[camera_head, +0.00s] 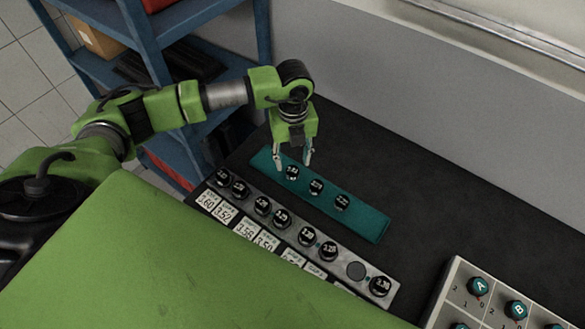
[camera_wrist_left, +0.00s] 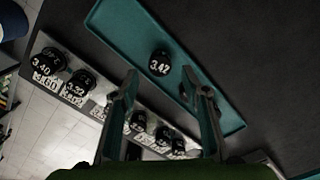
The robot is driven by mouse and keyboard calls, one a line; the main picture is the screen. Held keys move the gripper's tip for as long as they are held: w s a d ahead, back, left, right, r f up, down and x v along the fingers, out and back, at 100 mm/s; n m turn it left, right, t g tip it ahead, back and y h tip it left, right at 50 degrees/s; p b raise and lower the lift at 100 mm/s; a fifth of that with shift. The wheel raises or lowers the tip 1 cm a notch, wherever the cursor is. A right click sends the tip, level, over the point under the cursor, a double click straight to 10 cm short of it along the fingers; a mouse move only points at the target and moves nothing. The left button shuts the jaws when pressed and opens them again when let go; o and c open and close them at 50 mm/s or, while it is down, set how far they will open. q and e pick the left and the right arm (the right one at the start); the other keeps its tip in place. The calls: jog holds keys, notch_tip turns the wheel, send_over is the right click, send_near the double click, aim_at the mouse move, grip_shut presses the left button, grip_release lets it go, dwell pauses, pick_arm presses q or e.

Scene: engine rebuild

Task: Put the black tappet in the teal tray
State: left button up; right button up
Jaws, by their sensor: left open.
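The teal tray (camera_head: 361,222) lies on the dark bench, with three black tappets standing in a row in it: one at its left part (camera_head: 291,172), a middle one (camera_head: 316,187) and a right one (camera_head: 341,201). My left gripper (camera_head: 293,164) is open over the tray's left part, its fingers on either side of the left tappet. In the left wrist view the tray (camera_wrist_left: 112,20) holds a tappet marked 3.42 (camera_wrist_left: 159,62), just beyond and between the open fingertips (camera_wrist_left: 158,73). My right gripper is not in view.
A light grey rack (camera_head: 340,258) with several black tappets, number labels and one empty round seat (camera_head: 356,271) lies in front of the tray. A box with teal lettered knobs (camera_head: 457,285) is at lower right. Blue shelving (camera_head: 180,35) stands behind my arm. The bench right of the tray is clear.

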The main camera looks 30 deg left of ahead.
aim_at(293, 170)
pick_arm(q)
notch_tip(293, 170, up, 8)
jog(key=b, duration=0.2)
jog(key=shift+f, duration=0.25)
